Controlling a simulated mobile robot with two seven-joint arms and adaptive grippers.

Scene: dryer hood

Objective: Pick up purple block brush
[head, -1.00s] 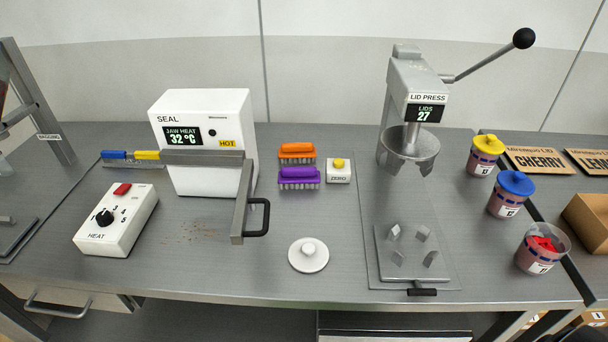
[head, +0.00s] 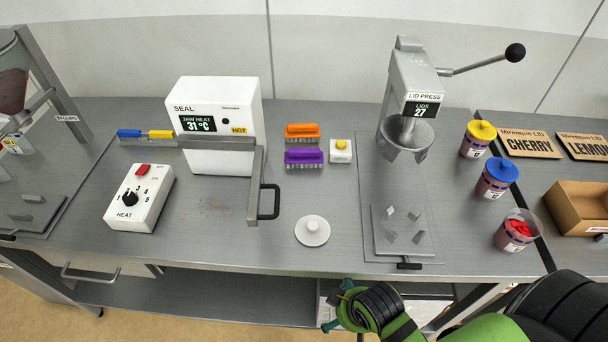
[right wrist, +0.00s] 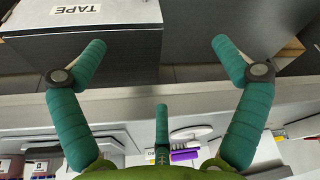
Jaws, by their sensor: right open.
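The purple block brush (head: 304,157) lies on the grey bench, bristles down, just in front of the orange block brush (head: 302,132). In the right wrist view the purple brush (right wrist: 185,154) shows small near the bottom, partly behind my gripper. My right gripper (right wrist: 158,48) is open and empty, its teal fingers spread wide. In the head view my right gripper (head: 338,305) is at the bottom, in front of the bench's front edge and well short of the brush. My left gripper is not in view.
A sealing machine (head: 220,120) with a jutting jaw arm and black handle (head: 270,202) stands left of the brushes. A zero button box (head: 340,151) is close on the right. A white round lid (head: 312,231) lies in front. The lid press (head: 408,90) stands further right.

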